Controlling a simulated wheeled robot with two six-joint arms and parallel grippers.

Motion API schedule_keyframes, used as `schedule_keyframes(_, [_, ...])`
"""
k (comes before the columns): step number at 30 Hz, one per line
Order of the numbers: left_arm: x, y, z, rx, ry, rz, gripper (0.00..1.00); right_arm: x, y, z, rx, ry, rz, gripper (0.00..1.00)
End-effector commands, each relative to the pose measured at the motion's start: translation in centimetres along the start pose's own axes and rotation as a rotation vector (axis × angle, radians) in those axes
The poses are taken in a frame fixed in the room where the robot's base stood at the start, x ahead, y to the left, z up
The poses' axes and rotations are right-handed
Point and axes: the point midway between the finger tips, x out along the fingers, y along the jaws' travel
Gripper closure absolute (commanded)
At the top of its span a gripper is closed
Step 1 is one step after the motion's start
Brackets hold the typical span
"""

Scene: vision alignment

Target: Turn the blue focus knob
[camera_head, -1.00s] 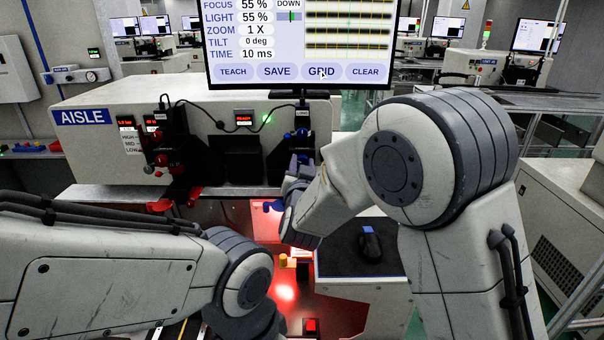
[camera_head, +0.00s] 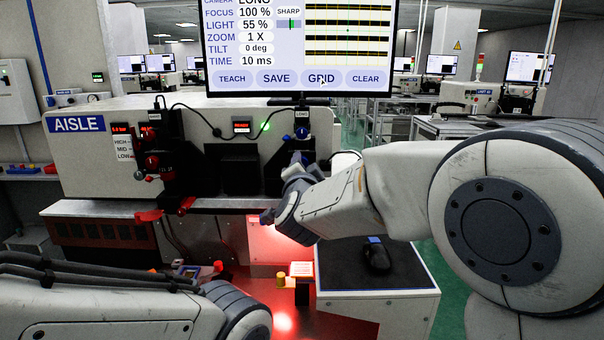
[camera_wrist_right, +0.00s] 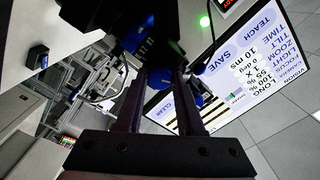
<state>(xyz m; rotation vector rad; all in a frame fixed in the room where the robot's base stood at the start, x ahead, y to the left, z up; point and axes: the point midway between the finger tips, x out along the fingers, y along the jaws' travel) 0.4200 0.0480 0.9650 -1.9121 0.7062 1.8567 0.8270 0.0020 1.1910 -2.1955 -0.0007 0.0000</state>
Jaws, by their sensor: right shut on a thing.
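The blue focus knob (camera_wrist_right: 160,78) shows between my right gripper's fingers in the right wrist view. My right gripper (camera_wrist_right: 158,82) is shut on it. In the head view, my right gripper (camera_head: 297,165) is at the dark LONG camera unit (camera_head: 302,150) on the right of the machine front. The wrist hides much of it, and the knob is hard to make out there. Another blue part (camera_head: 303,132) shows higher on that unit. The monitor (camera_head: 298,45) reads FOCUS 100 % and SHARP. My left arm crosses the lower left; its gripper is not visible.
The pale AISLE machine (camera_head: 85,150) stands behind, with a second dark unit with red parts (camera_head: 155,160) on its left. Red light falls on the lower surface below my right wrist.

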Motion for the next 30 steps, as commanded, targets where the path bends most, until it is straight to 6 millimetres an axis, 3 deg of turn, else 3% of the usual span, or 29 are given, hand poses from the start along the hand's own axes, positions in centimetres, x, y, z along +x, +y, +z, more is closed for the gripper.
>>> schedule_keyframes(15, [0.27, -0.02, 0.01, 0.0, 0.0, 0.0, 1.0, 0.01, 0.03, -0.02, 0.02, 0.0, 0.002, 1.0])
schedule_keyframes(16, [0.27, -0.02, 0.01, 0.0, 0.0, 0.0, 1.0, 0.01, 0.04, -0.02, 0.02, 0.0, 0.001, 0.55])
schedule_keyframes(18, [0.27, -0.02, 0.01, 0.0, 0.0, 0.0, 1.0, 0.01, 0.03, -0.02, 0.02, 0.0, 0.001, 0.33])
schedule_keyframes(30, [0.45, -0.03, 0.02, 0.0, 0.0, 0.0, 1.0, -0.64, -0.03, 0.01, 0.02, 0.0, -0.001, 0.33])
